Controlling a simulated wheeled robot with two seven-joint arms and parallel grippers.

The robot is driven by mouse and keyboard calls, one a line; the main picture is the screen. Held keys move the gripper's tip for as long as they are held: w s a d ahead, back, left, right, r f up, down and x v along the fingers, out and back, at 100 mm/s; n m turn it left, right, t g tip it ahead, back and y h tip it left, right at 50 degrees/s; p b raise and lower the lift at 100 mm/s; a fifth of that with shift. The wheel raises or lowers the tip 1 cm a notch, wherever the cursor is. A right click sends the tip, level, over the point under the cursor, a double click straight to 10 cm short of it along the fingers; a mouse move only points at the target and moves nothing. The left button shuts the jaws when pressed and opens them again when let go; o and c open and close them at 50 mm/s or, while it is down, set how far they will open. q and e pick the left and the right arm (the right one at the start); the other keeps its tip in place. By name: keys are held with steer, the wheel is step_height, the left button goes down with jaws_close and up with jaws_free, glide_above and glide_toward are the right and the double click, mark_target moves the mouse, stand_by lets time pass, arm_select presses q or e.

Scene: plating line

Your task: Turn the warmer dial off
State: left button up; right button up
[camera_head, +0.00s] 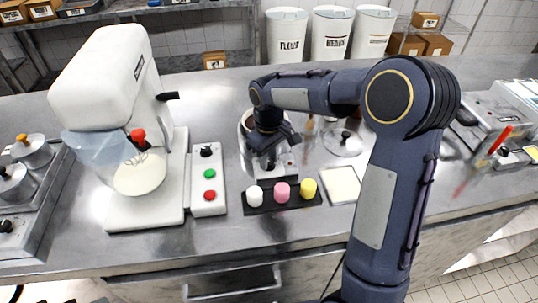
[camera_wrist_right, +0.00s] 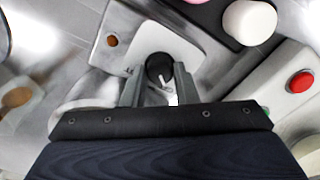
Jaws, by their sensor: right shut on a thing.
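The warmer dial (camera_wrist_right: 158,66) is a round black knob with a white pointer mark, on a pale panel. In the right wrist view it sits between the two fingers of my right gripper (camera_wrist_right: 157,80), which is shut on it. In the head view my right gripper (camera_head: 270,161) reaches down over the front of the warmer (camera_head: 286,170) and hides most of the dial. A small brown-orange lamp (camera_wrist_right: 112,40) is on the warmer's panel beside the dial. My left gripper is in neither view.
A black tray (camera_head: 283,208) with white, pink and yellow pieces lies just in front of the warmer. A control box (camera_head: 208,180) with green and red buttons and a mixer (camera_head: 105,85) stand at left. A pale square board (camera_head: 341,185) lies at right, beside my arm.

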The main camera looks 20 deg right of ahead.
steer(key=shift+n, duration=0.9)
steer(key=o, duration=1)
